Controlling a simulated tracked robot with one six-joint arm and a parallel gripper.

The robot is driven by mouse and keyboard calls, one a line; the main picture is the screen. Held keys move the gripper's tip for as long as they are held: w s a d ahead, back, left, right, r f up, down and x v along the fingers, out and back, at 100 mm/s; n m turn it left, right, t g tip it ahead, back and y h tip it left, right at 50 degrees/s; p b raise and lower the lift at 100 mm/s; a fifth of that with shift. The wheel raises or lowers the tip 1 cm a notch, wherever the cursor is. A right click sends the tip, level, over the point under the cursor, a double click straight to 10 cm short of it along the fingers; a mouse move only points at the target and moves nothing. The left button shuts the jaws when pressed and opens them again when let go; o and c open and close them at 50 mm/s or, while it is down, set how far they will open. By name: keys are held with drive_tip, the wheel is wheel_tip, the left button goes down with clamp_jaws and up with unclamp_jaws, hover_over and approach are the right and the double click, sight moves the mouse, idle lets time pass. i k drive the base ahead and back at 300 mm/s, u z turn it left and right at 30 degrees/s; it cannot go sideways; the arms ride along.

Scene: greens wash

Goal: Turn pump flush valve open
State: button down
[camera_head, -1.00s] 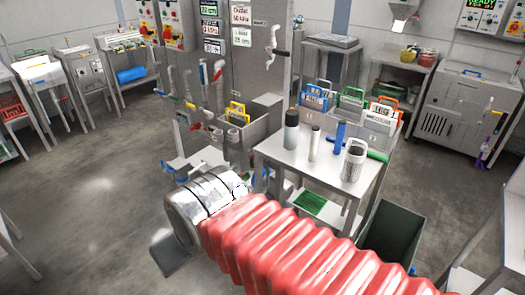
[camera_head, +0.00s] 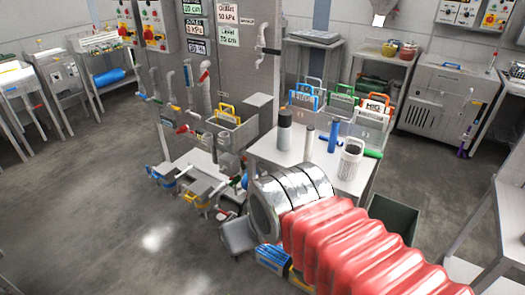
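A grey panel (camera_head: 235,55) stands at the back centre with several pipes and small lever valves. I cannot tell which is the pump flush valve; no valve label is readable. My arm, a red bellows with a silver cuff, reaches in from the lower right. A grey piece shows at its far end, but no gripper fingers can be made out.
A steel table (camera_head: 262,152) right of the panel carries bottles and a white canister (camera_head: 350,160). A dark green bin (camera_head: 396,217) stands beside it. Low trestles with coloured clamps (camera_head: 195,180) stand before the panel. The floor (camera_head: 90,220) at the left is clear.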

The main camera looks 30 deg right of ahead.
sight(244, 159)
drive_tip(key=z, duration=0.5)
drive_tip(key=i, duration=0.5)
drive_tip(key=z, duration=0.05)
drive_tip(key=k, duration=0.65)
drive_tip(key=u, duration=0.15)
drive_tip(key=i, duration=0.75)
drive_tip(key=u, duration=0.6)
drive_tip(key=i, duration=0.75)
drive_tip(key=u, duration=0.25)
